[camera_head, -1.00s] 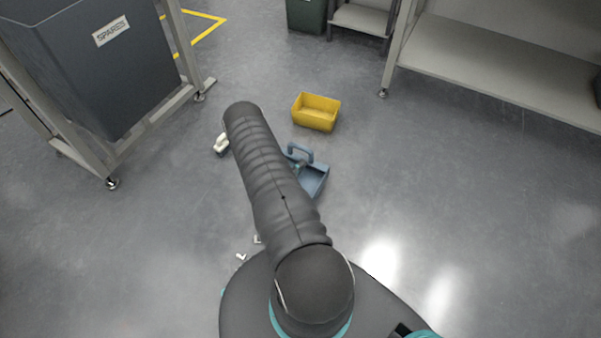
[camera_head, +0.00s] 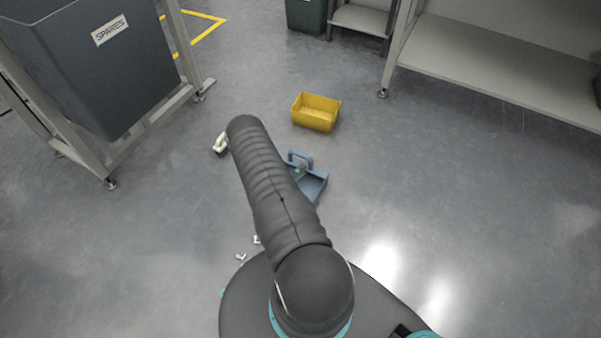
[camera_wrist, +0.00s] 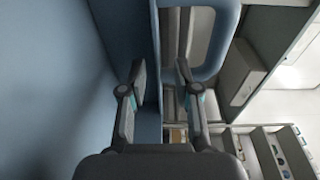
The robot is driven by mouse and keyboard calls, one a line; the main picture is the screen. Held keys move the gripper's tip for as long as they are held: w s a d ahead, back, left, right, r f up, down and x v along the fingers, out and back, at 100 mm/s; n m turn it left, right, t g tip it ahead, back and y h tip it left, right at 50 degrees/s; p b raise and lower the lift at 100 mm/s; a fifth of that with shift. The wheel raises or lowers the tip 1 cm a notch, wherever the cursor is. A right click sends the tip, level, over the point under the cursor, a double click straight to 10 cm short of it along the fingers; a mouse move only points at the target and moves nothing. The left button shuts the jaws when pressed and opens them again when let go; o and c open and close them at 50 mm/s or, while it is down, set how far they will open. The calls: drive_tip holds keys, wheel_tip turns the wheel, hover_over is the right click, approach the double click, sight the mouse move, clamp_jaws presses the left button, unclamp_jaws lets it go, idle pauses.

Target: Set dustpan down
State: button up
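The blue dustpan (camera_head: 314,185) is at the floor just right of my arm in the head view. Its loop handle (camera_head: 299,157) points up and back, and my arm hides its left part. In the wrist view the dustpan's blue surface (camera_wrist: 60,90) fills the left, with the handle loop (camera_wrist: 226,40) at the upper right. My gripper (camera_wrist: 161,75) has its two fingers apart, one on each side of a blue edge by the loop. A gap shows beside the right finger. The head view hides the fingers behind my arm.
A yellow bin (camera_head: 316,112) stands on the floor behind the dustpan. A whitish brush-like item (camera_head: 220,144) lies left of my arm. Small white scraps (camera_head: 241,257) lie near my base. A grey spares bin (camera_head: 110,70) and rack stand left, shelving (camera_head: 490,75) right. Floor at right is clear.

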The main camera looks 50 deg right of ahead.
drive_tip(key=shift+r, duration=0.1)
drive_tip(key=a, duration=0.4)
drive_tip(key=s+a, duration=0.1)
drive_tip(key=a, duration=0.7)
drive_tip(key=shift+s+r, duration=0.15)
drive_tip(key=shift+s, duration=0.1)
drive_tip(key=w+a+r+m+g+y, duration=0.1)
drive_tip(key=r+m+g+y, duration=0.15)
drive_tip(key=r+m, duration=0.65)
drive_tip(key=a+r+m+g+y, duration=0.1)
drive_tip(key=a+r+m+g, duration=0.2)
drive_tip(key=r, duration=1)
drive_tip(key=w+r+m+g+y, duration=0.1)
drive_tip(key=r+m+g+y, duration=0.1)
drive_tip(key=r+m, duration=0.8)
drive_tip(key=s+a+r+m+t+y, duration=0.5)
drive_tip(key=s+a+r+m+y, duration=0.1)
drive_tip(key=a+r, duration=0.5)
drive_tip(key=s+a+r+m+t+y, duration=0.6)
drive_tip(key=s+a+r+m, duration=0.3)
drive_tip(key=r, duration=0.5)
drive_tip(key=shift+s+a, duration=0.55)
drive_tip(key=shift+a, duration=0.45)
drive_tip(key=shift+d, duration=0.1)
